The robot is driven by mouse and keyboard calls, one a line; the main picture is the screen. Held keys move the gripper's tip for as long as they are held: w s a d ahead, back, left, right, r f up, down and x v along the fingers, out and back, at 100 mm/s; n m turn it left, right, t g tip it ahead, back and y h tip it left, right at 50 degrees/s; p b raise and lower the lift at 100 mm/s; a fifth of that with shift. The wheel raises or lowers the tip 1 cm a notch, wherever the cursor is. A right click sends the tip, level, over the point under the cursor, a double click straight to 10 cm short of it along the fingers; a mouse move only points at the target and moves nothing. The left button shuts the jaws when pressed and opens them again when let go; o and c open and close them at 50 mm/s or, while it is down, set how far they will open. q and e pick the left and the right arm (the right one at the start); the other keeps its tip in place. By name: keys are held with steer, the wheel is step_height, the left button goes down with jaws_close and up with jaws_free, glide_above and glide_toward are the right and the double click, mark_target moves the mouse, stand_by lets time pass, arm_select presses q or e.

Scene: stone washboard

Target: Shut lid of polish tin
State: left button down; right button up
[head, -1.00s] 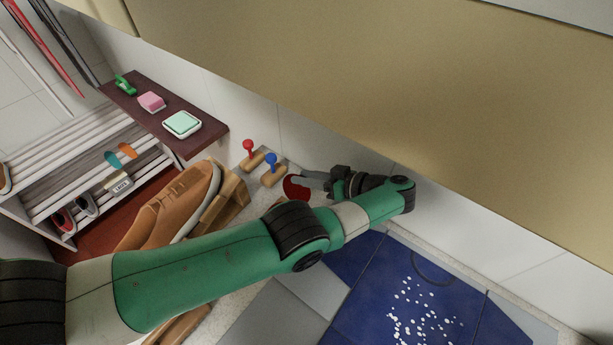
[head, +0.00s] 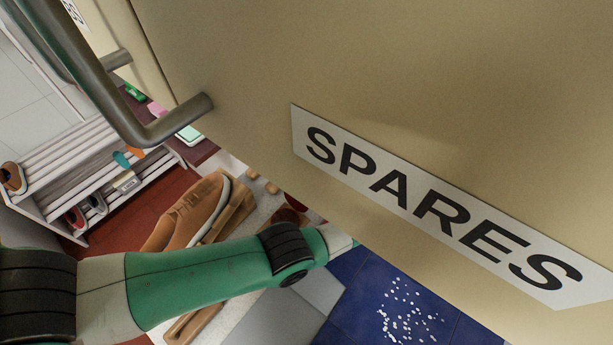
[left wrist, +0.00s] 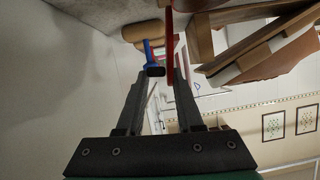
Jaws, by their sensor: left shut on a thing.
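The red polish tin (head: 290,214) shows only partly in the head view, beyond my green left arm and below the beige cupboard edge. In the left wrist view a thin red disc, apparently its lid (left wrist: 170,50), stands edge-on at the fingertips. My left gripper (left wrist: 160,85) is shut on this red lid, which lies close along the right finger. In the head view the left gripper is hidden behind the cupboard front. The rest of the tin cannot be made out. My right gripper is in neither view.
A beige cupboard front (head: 420,90) with a SPARES label and metal handle (head: 150,125) fills the upper head view. A brown shoe (head: 190,212) sits on a wooden stand left of the tin. A blue-handled brush (left wrist: 153,60) is just beyond my fingers. Blue tiles (head: 350,265) hold white bits.

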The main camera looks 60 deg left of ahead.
arm_select(q)
steer(key=s+n+p, duration=0.1)
steer(key=p, duration=0.1)
steer(key=s+d+r+t+p, duration=0.1)
steer(key=p, duration=0.2)
steer(key=shift+s+n, duration=0.1)
steer(key=shift+n, duration=0.3)
steer(key=shift+s+d+f+n+t+y+p, duration=0.2)
steer(key=shift+s+f+n+t+y+p, duration=0.25)
steer(key=shift+p, duration=0.45)
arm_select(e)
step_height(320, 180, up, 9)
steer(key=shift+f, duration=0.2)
arm_select(q)
steer(key=shift+s+n, duration=0.1)
steer(key=shift+n, duration=0.15)
steer(key=c, duration=0.7)
jaws_free()
steer(key=shift+r, duration=0.1)
steer(key=b+v, duration=0.2)
steer(key=v, duration=0.9)
steer(key=shift+d+r, duration=0.1)
steer(key=shift+d, duration=0.2)
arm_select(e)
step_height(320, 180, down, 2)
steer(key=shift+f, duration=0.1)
